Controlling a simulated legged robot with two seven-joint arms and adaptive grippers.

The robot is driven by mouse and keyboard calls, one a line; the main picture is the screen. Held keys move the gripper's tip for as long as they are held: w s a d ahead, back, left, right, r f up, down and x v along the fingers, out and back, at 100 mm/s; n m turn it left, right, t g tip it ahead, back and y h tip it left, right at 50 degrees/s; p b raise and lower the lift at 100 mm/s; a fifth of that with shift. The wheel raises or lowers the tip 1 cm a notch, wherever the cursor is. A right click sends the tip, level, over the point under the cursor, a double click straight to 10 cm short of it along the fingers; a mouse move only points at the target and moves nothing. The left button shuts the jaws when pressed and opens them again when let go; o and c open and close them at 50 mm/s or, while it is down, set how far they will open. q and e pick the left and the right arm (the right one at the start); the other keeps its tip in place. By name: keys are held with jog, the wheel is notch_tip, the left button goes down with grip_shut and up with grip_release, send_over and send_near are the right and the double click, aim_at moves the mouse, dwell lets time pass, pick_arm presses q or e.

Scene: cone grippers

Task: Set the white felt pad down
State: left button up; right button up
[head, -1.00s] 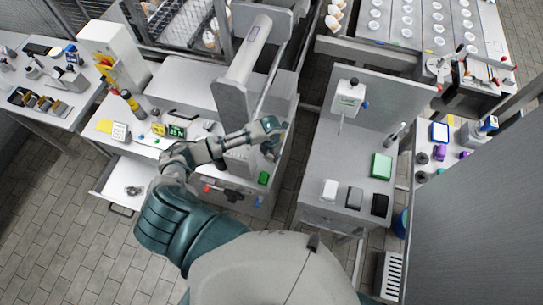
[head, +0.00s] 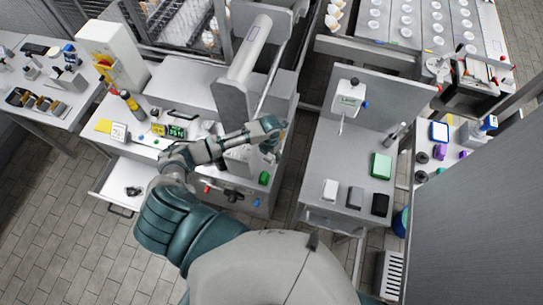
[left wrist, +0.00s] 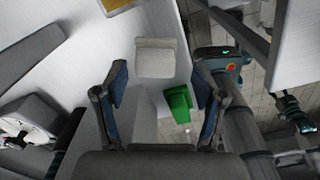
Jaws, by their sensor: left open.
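The white felt pad (left wrist: 155,58) lies flat on a pale surface in the left wrist view, beyond my fingertips. My left gripper (left wrist: 160,88) is open, its two dark fingers spread wide with nothing between them; the pad is clear of both. In the head view my left arm reaches over the machine bench and my gripper end (head: 270,135) is above it. The fingers are hard to make out there, and I cannot clearly tell the pad in that view. My right gripper is not recognisable in either view.
A green block (left wrist: 180,103) sits close to the pad, near the right finger. The right-hand bench (head: 330,155) holds a white block (head: 330,189), a grey block (head: 355,197) and a black block (head: 380,204). An open drawer (head: 125,185) sticks out at left.

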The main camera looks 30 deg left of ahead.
aim_at(270, 156)
pick_arm(q)
notch_tip(270, 156, up, 10)
jog(key=shift+f, duration=0.25)
pick_arm(e)
jog(key=shift+a+f, duration=0.1)
jog(key=shift+a, duration=0.15)
pick_arm(q)
jog(key=shift+a, duration=0.1)
pick_arm(e)
jog(key=shift+a, duration=0.1)
